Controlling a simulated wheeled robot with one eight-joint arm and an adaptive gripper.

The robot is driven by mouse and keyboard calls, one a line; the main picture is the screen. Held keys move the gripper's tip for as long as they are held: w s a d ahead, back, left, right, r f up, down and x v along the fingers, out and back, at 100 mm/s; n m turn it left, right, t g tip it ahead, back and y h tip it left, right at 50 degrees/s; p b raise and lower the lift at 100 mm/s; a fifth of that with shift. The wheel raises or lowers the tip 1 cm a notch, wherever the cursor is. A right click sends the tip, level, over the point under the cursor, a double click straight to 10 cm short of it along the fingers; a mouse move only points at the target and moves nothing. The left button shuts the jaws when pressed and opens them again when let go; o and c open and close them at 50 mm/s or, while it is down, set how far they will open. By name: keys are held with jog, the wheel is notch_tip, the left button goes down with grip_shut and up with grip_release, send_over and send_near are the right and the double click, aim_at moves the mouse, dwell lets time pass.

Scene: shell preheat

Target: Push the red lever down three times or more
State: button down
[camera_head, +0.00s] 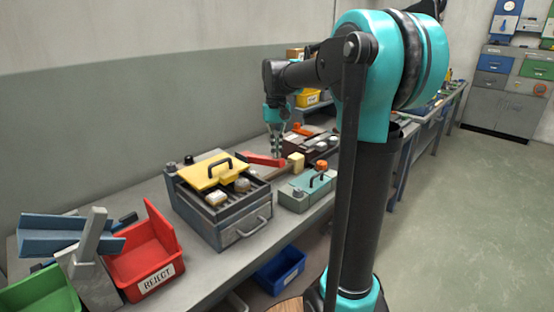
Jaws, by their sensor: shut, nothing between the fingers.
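The red lever (262,160) is a short red bar at the back of the bench, beside the grey machine with the yellow lid. It slopes slightly down to the right in the picture. My gripper (277,152) points down at the lever's right end and is shut with nothing in it. Its fingertips look very close to the lever; I cannot tell whether they touch it. The lever's pivot and mount are not clear from here.
The grey machine (225,221) with a yellow lid (213,174) stands left of the lever. A small yellow block (296,161) and a grey-green box (305,192) with a handle are to the right. A red REJECT bin (143,268) is at front left.

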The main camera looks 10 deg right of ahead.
jog(key=shift+f, duration=1.75)
jog(key=w, duration=0.1)
jog(key=w+r, duration=0.1)
jog(key=w, duration=0.1)
jog(key=shift+d, duration=0.15)
notch_tip(320, 180, up, 12)
jog(key=w, duration=0.1)
jog(key=shift+w, duration=0.15)
jog(key=s+r+n+t+y, duration=0.1)
jog(key=s+r+n+t, duration=0.1)
jog(key=s+r+n, duration=0.3)
jog(key=s+n, duration=0.1)
jog(key=n, duration=0.2)
jog(key=shift+s+d+t, duration=0.2)
jog(key=shift+s+t, duration=0.05)
jog(key=shift+t, duration=0.15)
